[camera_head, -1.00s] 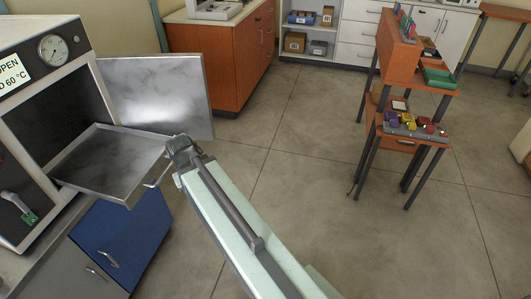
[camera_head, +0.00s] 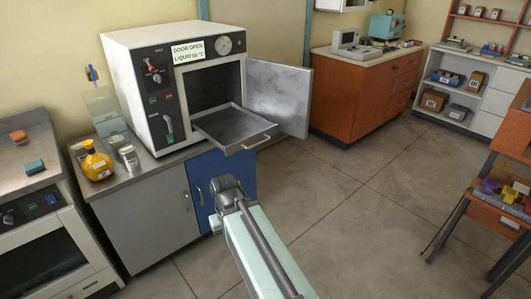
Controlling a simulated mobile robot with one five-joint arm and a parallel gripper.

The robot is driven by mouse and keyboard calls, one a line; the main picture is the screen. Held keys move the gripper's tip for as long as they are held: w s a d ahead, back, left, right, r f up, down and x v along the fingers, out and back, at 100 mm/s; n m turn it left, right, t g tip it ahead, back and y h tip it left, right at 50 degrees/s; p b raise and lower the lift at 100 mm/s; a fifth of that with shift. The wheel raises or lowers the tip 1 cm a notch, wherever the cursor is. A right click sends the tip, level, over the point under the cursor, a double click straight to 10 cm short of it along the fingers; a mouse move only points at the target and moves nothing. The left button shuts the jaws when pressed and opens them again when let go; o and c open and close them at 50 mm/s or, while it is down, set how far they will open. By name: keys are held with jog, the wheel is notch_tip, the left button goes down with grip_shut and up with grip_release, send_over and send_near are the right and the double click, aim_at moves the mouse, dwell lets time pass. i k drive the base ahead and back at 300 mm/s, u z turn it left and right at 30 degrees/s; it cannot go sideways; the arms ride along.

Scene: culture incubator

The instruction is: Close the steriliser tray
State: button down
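The steriliser (camera_head: 158,92) is a white box on the grey counter, with a dial and a sign reading "DOOR OPEN LIQUID 60 °C". Its metal door (camera_head: 280,95) stands open to the right. The steriliser tray (camera_head: 232,124) sticks out of the chamber, with a bar handle (camera_head: 258,141) on its front edge. My gripper (camera_head: 227,188) is below and in front of the tray, apart from the handle in the picture. Its fingers are too small and dark to tell whether they are open.
A yellow bottle (camera_head: 96,162) and a metal canister (camera_head: 129,157) stand on the counter left of the steriliser. A blue cabinet door (camera_head: 222,182) is below the tray. Open floor (camera_head: 345,215) lies to the right, with a small orange table (camera_head: 492,208) beyond.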

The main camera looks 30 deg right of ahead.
aim_at(232, 128)
jog(key=z, duration=0.6)
jog(key=k, duration=0.25)
jog(key=u, duration=1.2)
jog(key=i, duration=1.2)
jog(key=z, duration=0.45)
jog(key=k, duration=0.75)
jog(key=z, duration=0.25)
jog(key=i, duration=0.75)
jog(key=u, duration=0.1)
